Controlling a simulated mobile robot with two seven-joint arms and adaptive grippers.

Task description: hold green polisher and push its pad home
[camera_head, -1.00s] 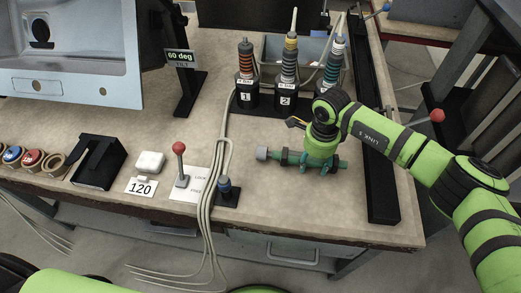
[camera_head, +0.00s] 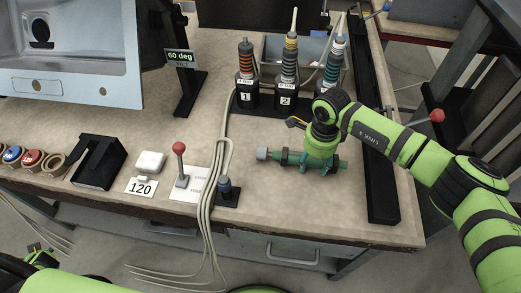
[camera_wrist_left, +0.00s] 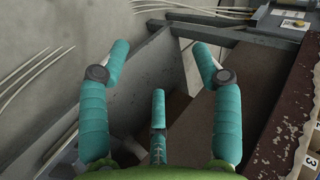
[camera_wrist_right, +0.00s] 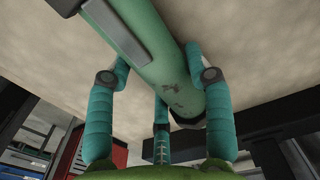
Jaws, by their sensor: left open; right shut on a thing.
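The green polisher (camera_head: 287,158) lies level just above or on the bench top, I cannot tell which. A grey round end (camera_head: 262,153), perhaps the pad, shows at its left. My right gripper (camera_head: 314,163) comes down from above and is shut on its middle. In the right wrist view the polisher's scuffed green body (camera_wrist_right: 160,65) runs between the teal fingers. My left gripper (camera_wrist_left: 160,65) is open and empty, out past the bench edge, above dark parts and the floor. In the head view only a bit of my left arm shows at the lower left.
Bottles in a numbered black rack (camera_head: 265,98) stand behind the polisher. A black rail (camera_head: 378,160) runs along its right.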

